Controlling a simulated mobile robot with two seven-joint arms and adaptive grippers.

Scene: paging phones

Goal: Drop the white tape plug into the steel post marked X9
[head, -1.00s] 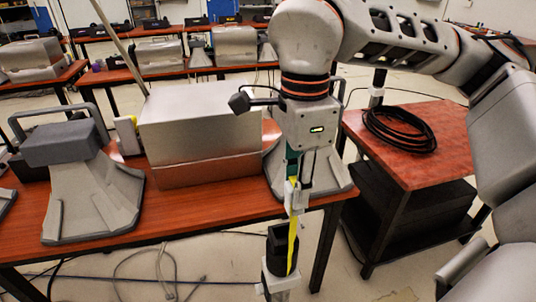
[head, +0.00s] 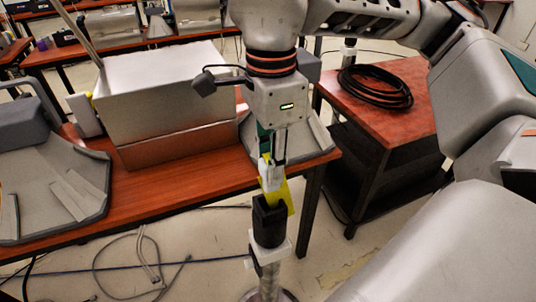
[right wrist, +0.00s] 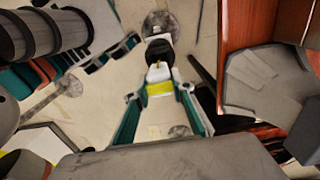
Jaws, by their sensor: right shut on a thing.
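My right gripper (head: 270,172) points down and is shut on the white tape plug (head: 270,182), a small white piece with a yellow flap beside it. The plug is right above the black top (head: 268,220) of an upright steel post (head: 269,287) with a white collar. I cannot tell whether plug and post touch. In the right wrist view the white and yellow plug (right wrist: 159,75) is between the teal fingers of my right gripper (right wrist: 160,93), with the black post top (right wrist: 158,48) just beyond. No X9 mark is legible. My left gripper is not in view.
A red-brown table (head: 190,180) stands left of the post, with a large metal box (head: 165,105) and grey flared devices (head: 55,190). A smaller red-topped table (head: 405,120) at right holds a coiled black cable (head: 375,88). Cables lie on the floor.

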